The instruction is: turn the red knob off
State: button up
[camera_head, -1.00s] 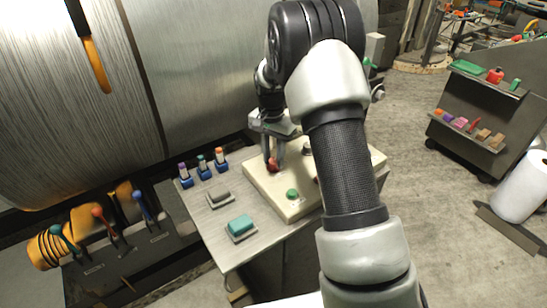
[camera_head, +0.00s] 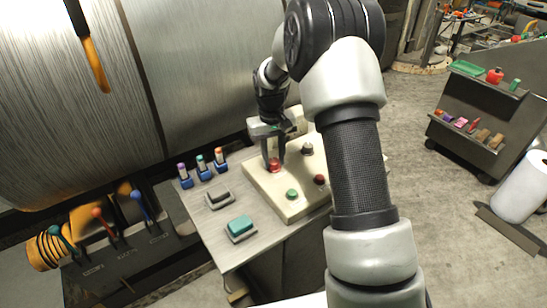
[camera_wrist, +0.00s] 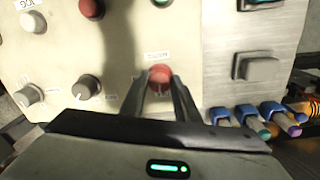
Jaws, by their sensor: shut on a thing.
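The red knob (camera_head: 274,166) sits on the cream control panel (camera_head: 262,189) near its left edge. In the wrist view the red knob (camera_wrist: 160,75) shows between the tips of my gripper (camera_wrist: 160,88), below a small label. My gripper (camera_head: 272,160) reaches down from above, its two fingers shut on the knob's sides. The fingers hide part of the knob, and I cannot read its setting.
The panel also has a green button (camera_head: 292,195), a dark red button (camera_head: 320,180) and a dark knob (camera_head: 307,149). A teal button (camera_head: 240,225), a grey rocker (camera_head: 219,197) and several small coloured switches (camera_head: 203,166) are on the table to the left.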

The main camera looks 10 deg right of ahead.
aim_at(272, 162)
jog(key=shift+n, duration=0.6)
jog(key=o, duration=1)
jog(key=shift+o, duration=0.2)
notch_tip(272, 162, up, 18)
jog(key=shift+a+f+p, duration=0.25)
jog(key=shift+a+p, duration=0.1)
jog(key=shift+p, duration=0.1)
jog(key=shift+s+r, duration=0.1)
